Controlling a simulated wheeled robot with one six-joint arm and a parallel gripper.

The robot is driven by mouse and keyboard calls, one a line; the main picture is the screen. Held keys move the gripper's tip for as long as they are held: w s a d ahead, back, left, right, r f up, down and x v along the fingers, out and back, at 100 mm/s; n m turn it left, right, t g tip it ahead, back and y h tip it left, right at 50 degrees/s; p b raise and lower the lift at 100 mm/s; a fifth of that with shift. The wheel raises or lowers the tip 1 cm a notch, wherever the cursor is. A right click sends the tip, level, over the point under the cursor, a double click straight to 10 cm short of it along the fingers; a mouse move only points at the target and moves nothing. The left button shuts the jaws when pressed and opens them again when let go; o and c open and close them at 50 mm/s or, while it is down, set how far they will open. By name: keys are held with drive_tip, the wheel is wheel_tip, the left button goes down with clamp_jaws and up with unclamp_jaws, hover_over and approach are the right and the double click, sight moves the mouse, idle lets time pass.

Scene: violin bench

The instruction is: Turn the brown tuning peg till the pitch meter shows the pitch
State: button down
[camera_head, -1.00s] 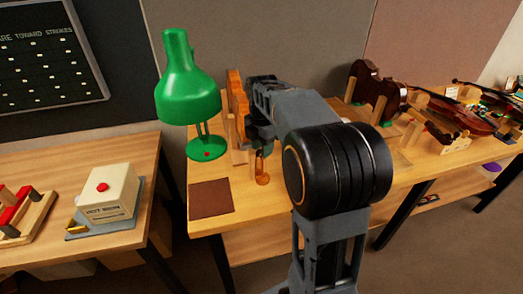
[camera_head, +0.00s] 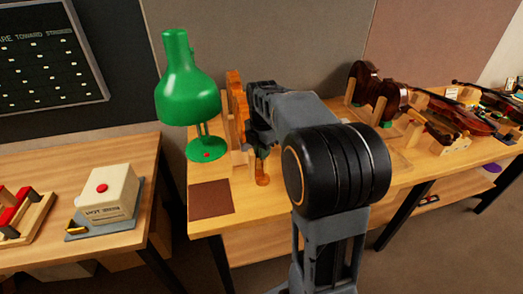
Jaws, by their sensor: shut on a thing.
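An orange-brown violin (camera_head: 235,88) stands in a wooden holder on the bench, partly hidden by my arm. Below my gripper (camera_head: 259,150) an orange-brown end piece (camera_head: 262,178), which looks like the violin's scroll, shows near the bench top. My gripper is at this end, seen from behind and small. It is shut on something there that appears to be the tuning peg. The peg itself is hidden by the gripper and arm. I cannot make out a pitch meter or any reading.
A green lamp (camera_head: 188,95) stands close left of the violin. A dark brown mat (camera_head: 211,197) lies at the bench's front left. More violins (camera_head: 375,92) rest in cradles to the right. A cream box with a red button (camera_head: 109,190) sits on the left table.

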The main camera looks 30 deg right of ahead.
drive_tip(key=shift+n, duration=0.4)
drive_tip(key=n+p, duration=0.1)
drive_tip(key=n, duration=0.1)
drive_tip(key=shift+w+r+n, duration=0.1)
drive_tip(key=shift+w+n, duration=0.05)
drive_tip(key=shift+n, duration=0.25)
drive_tip(key=shift+w+a+n+p, duration=0.1)
drive_tip(key=shift+n+p, duration=0.2)
drive_tip(key=shift+n, duration=0.7)
drive_tip(key=shift+w+a+n+p, duration=0.1)
drive_tip(key=shift+n+p, duration=0.2)
drive_tip(key=shift+n, duration=0.7)
drive_tip(key=c, duration=1.2)
unclamp_jaws()
wheel_tip(320, 180, up, 14)
drive_tip(key=shift+f+p, duration=0.2)
drive_tip(key=shift+p, duration=0.25)
